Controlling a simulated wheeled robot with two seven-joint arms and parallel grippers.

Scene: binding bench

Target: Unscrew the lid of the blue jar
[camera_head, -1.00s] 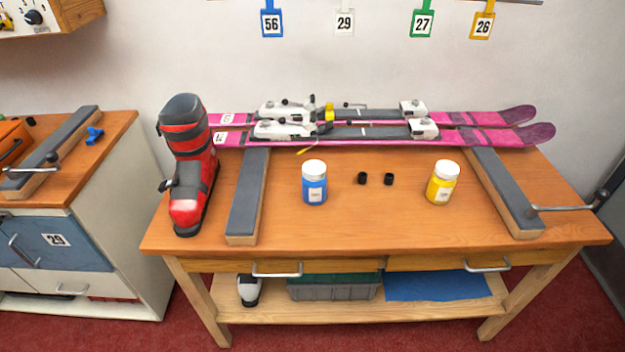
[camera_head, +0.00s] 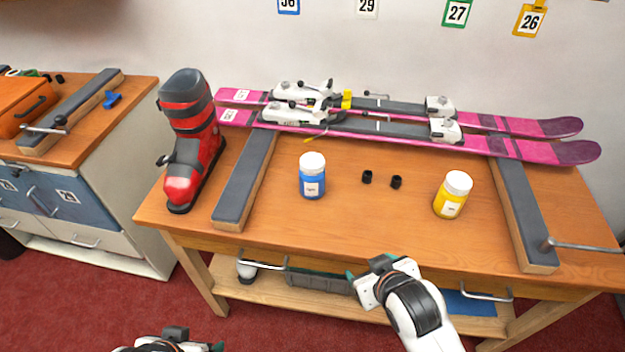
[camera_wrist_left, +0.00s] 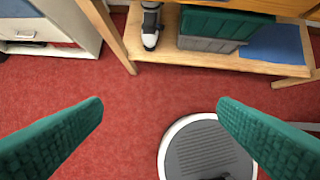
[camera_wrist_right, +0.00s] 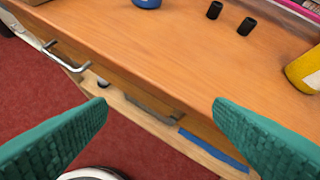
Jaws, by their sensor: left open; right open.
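The blue jar (camera_head: 312,181) stands upright on the bench with its white lid (camera_head: 312,162) on. In the right wrist view only the jar's base (camera_wrist_right: 147,3) shows at the top edge. My right gripper (camera_head: 362,283) is in front of the bench's front edge, below and right of the jar. In its wrist view its green fingers (camera_wrist_right: 160,115) are apart with nothing between them. My left gripper (camera_head: 205,345) is low at the bottom of the head view, over the floor. Its fingers (camera_wrist_left: 160,115) are wide apart and empty.
A yellow jar (camera_head: 451,199) stands right of the blue one, with two small black caps (camera_head: 381,179) between. A red ski boot (camera_head: 190,145), two grey-topped supports (camera_head: 245,185) and pink skis (camera_head: 500,139) surround the clear middle. Drawer handles (camera_head: 263,265) project from the bench front.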

